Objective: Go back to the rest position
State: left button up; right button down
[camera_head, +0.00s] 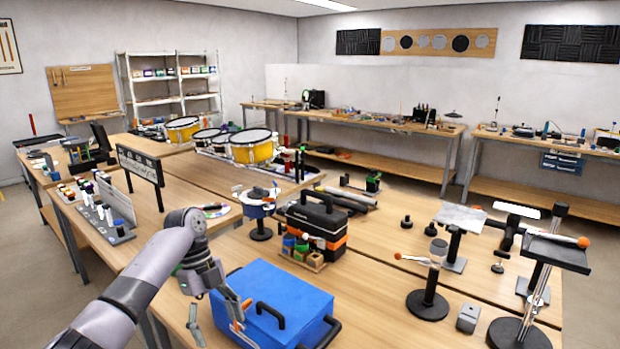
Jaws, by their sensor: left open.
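My left arm comes in from the bottom left and bends downward at the wrist. My left gripper (217,318) points down at the table's front, with its fingers spread and nothing seen between them. It is at the left end of a blue case (275,300) with black handles. One finger overlaps the case's left edge in the picture; I cannot tell if it touches. My right gripper is not in view.
A black and orange toolbox (318,228) stands behind the case, with small coloured jars (300,247) before it. Several black stands, including a tall one (540,270), fill the table's right side. Bare wood (375,300) lies right of the case.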

pick_arm(q)
jog(key=s+d+f+n+t, duration=0.1)
jog(key=s+d+f+n, duration=0.3)
jog(key=s+f, duration=0.55)
jog(key=s+d+f+n+t, duration=0.1)
jog(key=s+d+f+n, duration=0.35)
jog(key=s+f, duration=0.45)
jog(key=s+a+r+n+t+y, duration=0.1)
jog(key=s+a+n+t, duration=0.1)
jog(key=s+a+n, duration=0.45)
jog(key=s+a+r+n+t+y, duration=0.1)
jog(key=s+a+n+t+y, duration=0.15)
jog(key=s+n, duration=0.65)
notch_tip(320, 180, down, 26)
jog(key=s+m+g, duration=0.1)
jog(key=s+m, duration=0.1)
jog(key=s, duration=0.1)
jog(key=s+a+f, duration=0.1)
jog(key=s+f, duration=0.7)
jog(key=s+a+f+g, duration=0.1)
jog(key=s+a+f, duration=0.1)
jog(key=s+f, duration=0.5)
jog(key=shift+s+a+f, duration=0.25)
jog(key=shift+s+f, duration=0.15)
jog(key=shift+s, duration=0.45)
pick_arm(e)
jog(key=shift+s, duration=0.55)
